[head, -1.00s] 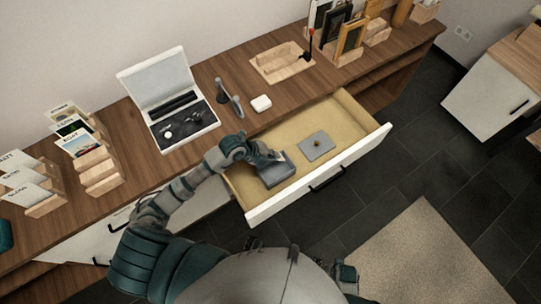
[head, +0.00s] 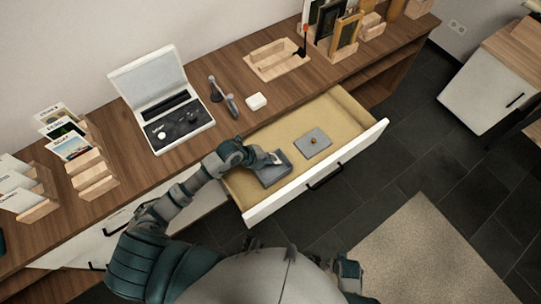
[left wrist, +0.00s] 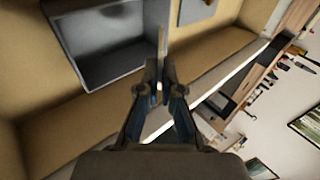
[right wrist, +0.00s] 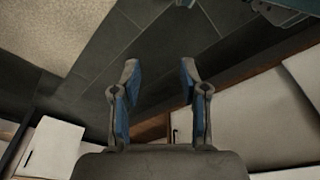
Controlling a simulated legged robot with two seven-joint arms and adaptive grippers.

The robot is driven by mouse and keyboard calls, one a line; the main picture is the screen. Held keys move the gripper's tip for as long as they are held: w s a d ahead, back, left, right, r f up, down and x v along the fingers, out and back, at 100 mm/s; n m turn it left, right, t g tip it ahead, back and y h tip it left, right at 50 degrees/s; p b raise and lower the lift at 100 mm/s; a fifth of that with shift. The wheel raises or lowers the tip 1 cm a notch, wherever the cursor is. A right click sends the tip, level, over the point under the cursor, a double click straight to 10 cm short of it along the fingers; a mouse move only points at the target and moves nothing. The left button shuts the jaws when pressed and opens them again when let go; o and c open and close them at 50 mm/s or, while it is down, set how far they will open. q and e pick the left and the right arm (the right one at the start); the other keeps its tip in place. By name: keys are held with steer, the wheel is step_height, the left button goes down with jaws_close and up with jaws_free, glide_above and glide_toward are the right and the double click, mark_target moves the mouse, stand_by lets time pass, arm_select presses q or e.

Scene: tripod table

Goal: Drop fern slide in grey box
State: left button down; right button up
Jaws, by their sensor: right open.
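The grey box (head: 272,177) stands open in the left part of the pulled-out drawer (head: 345,108). In the left wrist view its inside (left wrist: 105,40) looks empty. My left gripper (head: 268,158) is over the box's far side. In the left wrist view, the left gripper (left wrist: 158,75) is closed on a thin upright plate, seen edge-on, which I take to be the fern slide (left wrist: 162,45). It is beside the box wall in that picture; its height above the box is unclear. My right gripper (right wrist: 158,70) is open and empty, away from the drawer above the floor.
A grey lid with a brass knob (head: 313,142) lies in the drawer, right of the box.

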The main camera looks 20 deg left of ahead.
arm_select(q)
step_height(320, 180, down, 7)
steer(key=b, duration=0.2)
steer(key=shift+r+b, duration=0.15)
steer(key=shift+b, duration=0.15)
steer(key=shift+f, duration=0.85)
arm_select(e)
step_height(320, 180, up, 9)
steer(key=shift+w+r, duration=0.15)
steer(key=shift+r, duration=0.05)
steer(key=shift+d, duration=0.1)
arm_select(q)
steer(key=c, duration=1)
jaws_free()
arm_select(e)
steer(key=shift+w, duration=0.1)
arm_select(q)
steer(key=shift+r, duration=0.15)
